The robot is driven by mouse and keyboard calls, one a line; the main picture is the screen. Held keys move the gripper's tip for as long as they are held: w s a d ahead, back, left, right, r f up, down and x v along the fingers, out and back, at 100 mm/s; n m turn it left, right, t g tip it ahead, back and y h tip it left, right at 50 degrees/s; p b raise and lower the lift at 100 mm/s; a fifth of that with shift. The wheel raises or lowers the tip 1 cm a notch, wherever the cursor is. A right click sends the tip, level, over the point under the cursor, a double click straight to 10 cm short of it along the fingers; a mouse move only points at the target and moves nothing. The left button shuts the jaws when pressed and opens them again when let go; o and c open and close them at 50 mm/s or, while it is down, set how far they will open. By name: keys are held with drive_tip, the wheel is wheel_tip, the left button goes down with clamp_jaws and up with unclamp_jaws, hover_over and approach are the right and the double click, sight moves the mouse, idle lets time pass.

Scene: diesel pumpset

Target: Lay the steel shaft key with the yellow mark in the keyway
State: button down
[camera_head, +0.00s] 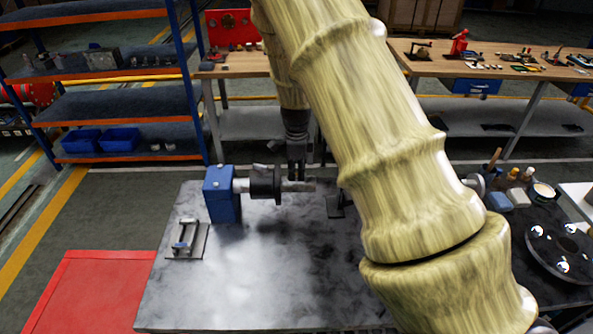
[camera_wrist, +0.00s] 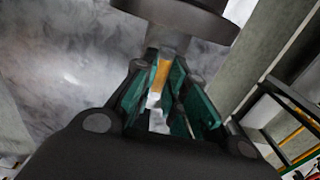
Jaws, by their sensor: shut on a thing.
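My gripper (camera_head: 297,172) points down at the bare steel shaft (camera_head: 303,185), just right of the black hub (camera_head: 264,184). In the wrist view, my gripper (camera_wrist: 165,105) has its teal fingers closed on the steel key with the yellow mark (camera_wrist: 161,75). The key lies lengthwise between the fingers, its far end close to the dark round hub (camera_wrist: 185,12). The keyway is hidden by the fingers and key. I cannot tell whether the key touches the shaft or sits in the slot.
A blue pedestal (camera_head: 222,200) carries the shaft's left end. A small metal stand (camera_head: 187,240) is at the left of the grey bench top (camera_head: 255,295), whose front is clear.

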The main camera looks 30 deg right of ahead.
sight(297, 174)
drive_tip(key=shift+f, duration=0.25)
drive_tip(key=c, duration=1.4)
unclamp_jaws()
drive_tip(key=shift+o, duration=0.2)
wheel_tip(297, 174, up, 12)
